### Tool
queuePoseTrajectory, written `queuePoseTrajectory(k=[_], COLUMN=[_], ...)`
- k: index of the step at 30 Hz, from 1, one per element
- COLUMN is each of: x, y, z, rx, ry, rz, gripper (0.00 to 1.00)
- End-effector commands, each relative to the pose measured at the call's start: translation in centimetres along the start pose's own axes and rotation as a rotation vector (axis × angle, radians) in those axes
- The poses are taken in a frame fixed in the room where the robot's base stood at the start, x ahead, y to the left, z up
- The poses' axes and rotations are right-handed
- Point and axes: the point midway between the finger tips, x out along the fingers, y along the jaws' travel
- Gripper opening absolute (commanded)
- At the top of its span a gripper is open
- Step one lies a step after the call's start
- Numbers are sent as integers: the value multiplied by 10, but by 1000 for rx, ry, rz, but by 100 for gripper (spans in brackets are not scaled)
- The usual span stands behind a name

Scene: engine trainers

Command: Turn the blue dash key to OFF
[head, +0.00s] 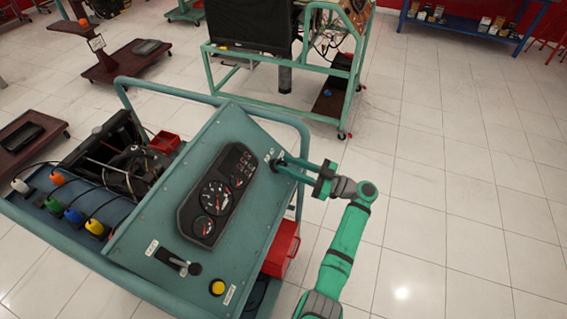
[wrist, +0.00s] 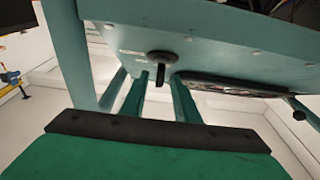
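The dash key (wrist: 160,64) looks dark, not clearly blue, in the wrist view. It sits in a dark round switch on the underside-seen face of the teal dash panel (wrist: 215,45), its tab pointing down in the picture. My gripper (wrist: 161,78) is open, with one green finger on each side of the tab and gaps visible; contact is not apparent. In the head view my gripper (head: 276,162) reaches the right upper edge of the dash panel (head: 152,218), and its fingers largely hide the key. The key's marked position cannot be read.
The gauge cluster (head: 217,196) lies left of my gripper. A black lever (head: 180,263) and a yellow button (head: 217,287) are on the panel's lower part. A green tube frame (head: 303,140) surrounds the trainer. A red box (head: 281,250) is below. Floor at right is clear.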

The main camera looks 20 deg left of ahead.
Motion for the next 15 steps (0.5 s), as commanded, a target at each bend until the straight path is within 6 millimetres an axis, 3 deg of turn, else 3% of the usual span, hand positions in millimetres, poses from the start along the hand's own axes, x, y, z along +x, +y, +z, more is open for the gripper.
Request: queuePoseTrajectory(k=[9,15], x=[-60,-79], y=[0,0], z=[0,0], rx=[1,0], ry=[0,0], rz=[4,2], gripper=[28,28])
